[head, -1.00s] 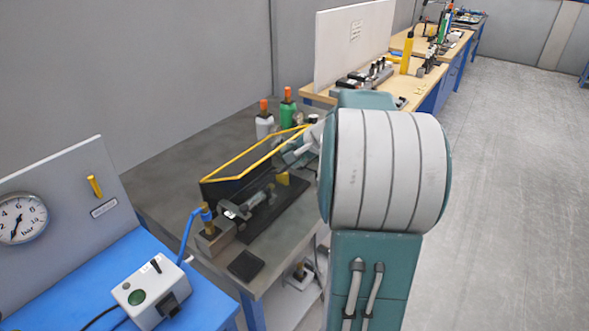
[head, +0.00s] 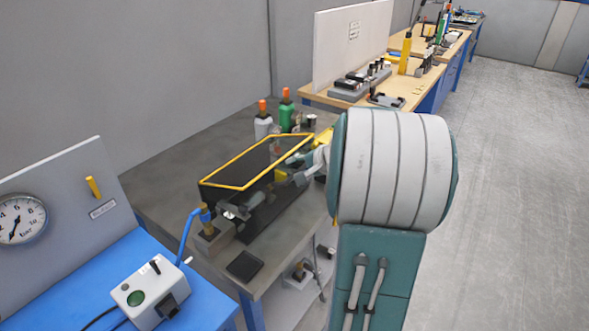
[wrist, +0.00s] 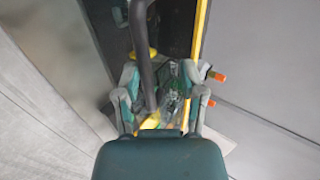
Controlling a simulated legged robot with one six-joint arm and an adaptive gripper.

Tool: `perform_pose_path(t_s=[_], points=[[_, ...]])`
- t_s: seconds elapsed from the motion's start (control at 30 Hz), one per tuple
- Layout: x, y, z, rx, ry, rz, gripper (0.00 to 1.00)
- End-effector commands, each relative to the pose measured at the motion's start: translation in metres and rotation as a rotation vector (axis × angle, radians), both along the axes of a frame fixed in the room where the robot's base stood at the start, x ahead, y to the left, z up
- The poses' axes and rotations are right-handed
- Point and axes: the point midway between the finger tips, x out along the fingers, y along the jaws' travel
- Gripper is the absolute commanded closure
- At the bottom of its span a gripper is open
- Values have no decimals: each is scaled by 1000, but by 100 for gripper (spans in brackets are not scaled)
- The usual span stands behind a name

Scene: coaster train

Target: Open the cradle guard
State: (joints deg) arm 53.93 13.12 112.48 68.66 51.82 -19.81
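The cradle guard (head: 232,167), a dark panel with a yellow rim, stands over the black cradle base on the grey bench in the head view. Its yellow rim (wrist: 198,35) runs upright in the wrist view. My gripper (head: 288,170) is at the guard's right end, close to its near side. In the wrist view my gripper (wrist: 163,88) has its fingers spread apart. A dark curved bar (wrist: 144,55) passes between them, with no finger clearly closed on it. Contact with the guard cannot be told. The guard hides much of the cradle.
A white bottle (head: 263,122) and a green bottle (head: 287,110) stand behind the guard. A brass fitting with a blue hose (head: 192,228) is at its left end. A control box (head: 148,296) is at front left. Open floor (head: 510,200) lies to the right.

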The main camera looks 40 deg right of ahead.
Motion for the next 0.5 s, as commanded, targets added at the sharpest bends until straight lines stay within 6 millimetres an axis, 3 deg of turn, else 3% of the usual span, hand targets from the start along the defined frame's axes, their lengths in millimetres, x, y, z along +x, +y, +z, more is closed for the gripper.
perform_pose_path(t_s=[0.5], points=[[-26,-5,17,0,-1,-1,49]])
